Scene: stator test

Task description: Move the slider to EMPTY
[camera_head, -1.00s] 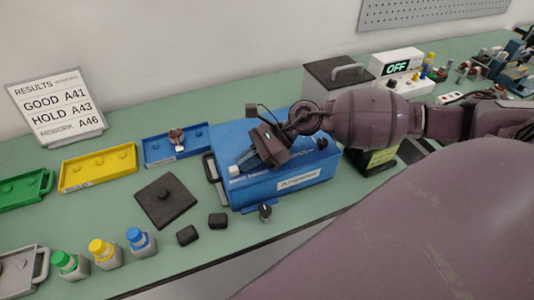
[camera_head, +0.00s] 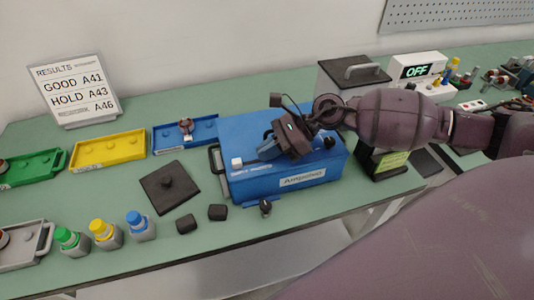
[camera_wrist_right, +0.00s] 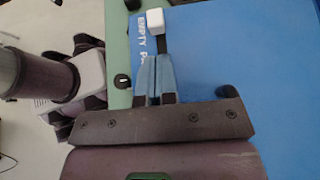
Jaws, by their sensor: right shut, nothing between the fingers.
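The blue box (camera_head: 305,181) stands on the bench with a white label on its front. A white slider knob (camera_head: 237,162) with a dark bar sits at the left of its top. In the right wrist view the white knob (camera_wrist_right: 155,21) is just beyond my fingertips, beside the printed word EMPTY (camera_wrist_right: 143,33). My right gripper (camera_head: 265,148) is over the box top, pointing left towards the knob. Its blue fingers (camera_wrist_right: 155,75) are shut and empty, apart from the white knob. Whether they touch the dark bar is unclear. My left gripper is out of view.
Yellow tray (camera_head: 108,148), green tray (camera_head: 32,167) and blue tray (camera_head: 205,130) lie left of the box. A dark square plate (camera_head: 170,188) and two black blocks (camera_head: 217,212) sit nearer. A grey box (camera_head: 352,78) and a display reading OFF (camera_head: 417,71) stand behind right.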

